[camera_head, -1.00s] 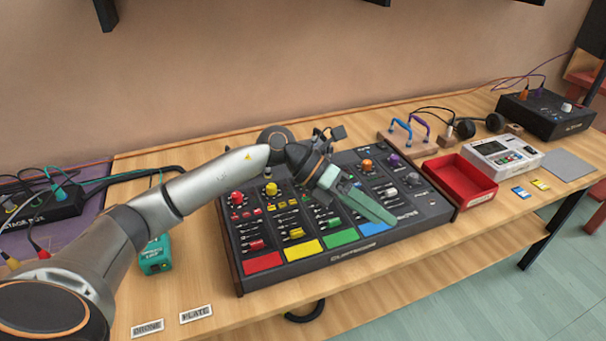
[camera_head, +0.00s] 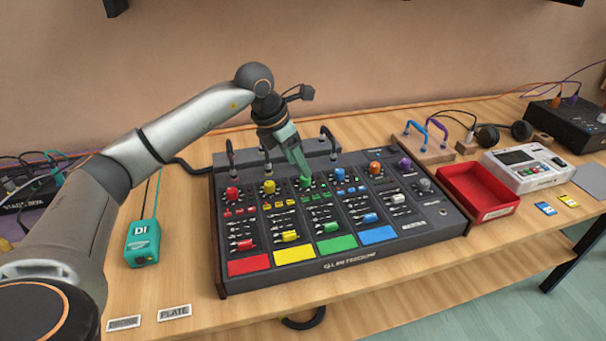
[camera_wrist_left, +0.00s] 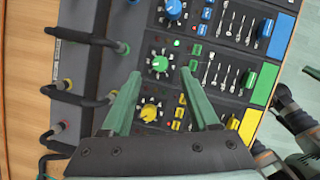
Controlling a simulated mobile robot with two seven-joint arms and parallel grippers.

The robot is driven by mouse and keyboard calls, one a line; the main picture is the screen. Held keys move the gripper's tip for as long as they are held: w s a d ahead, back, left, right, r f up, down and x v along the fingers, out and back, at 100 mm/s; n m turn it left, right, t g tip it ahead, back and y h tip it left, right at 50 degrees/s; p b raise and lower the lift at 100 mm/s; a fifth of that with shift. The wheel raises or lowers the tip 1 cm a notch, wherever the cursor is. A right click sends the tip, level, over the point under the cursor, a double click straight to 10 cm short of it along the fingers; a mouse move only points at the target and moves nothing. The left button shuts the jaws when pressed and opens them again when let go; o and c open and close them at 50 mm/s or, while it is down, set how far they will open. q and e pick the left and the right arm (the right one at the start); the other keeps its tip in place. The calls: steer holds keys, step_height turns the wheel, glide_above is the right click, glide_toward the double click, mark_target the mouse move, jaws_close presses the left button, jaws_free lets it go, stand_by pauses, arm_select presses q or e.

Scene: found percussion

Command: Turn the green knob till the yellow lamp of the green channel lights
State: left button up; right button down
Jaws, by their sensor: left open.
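The mixer (camera_head: 408,249) lies on the table with red, yellow, green and blue channels. The green knob (camera_wrist_left: 159,64) shows clearly in the wrist view; in the head view it is largely hidden by the fingers. My left gripper (camera_head: 304,176) points down at it with green fingers. In the wrist view the left gripper (camera_wrist_left: 160,75) is open, with one fingertip to each side of the green knob and the knob slightly beyond the tips. I cannot tell whether they touch. Small lamps sit by the knob; I cannot make out a lit yellow one.
The yellow knob (camera_head: 269,187) and blue knob (camera_head: 340,174) stand close on either side. Black cable plugs (camera_wrist_left: 65,86) rise along the mixer's back edge. A teal DI box (camera_head: 143,243) stands left; a red tray (camera_head: 478,196) stands right.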

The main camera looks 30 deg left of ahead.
mark_target(303, 178)
arm_select(q)
steer(key=x, duration=0.4)
steer(key=shift+w+d+f, duration=0.15)
steer(key=shift+w+f, duration=0.05)
steer(key=shift+f, duration=0.15)
jaws_close()
stand_by(0.3)
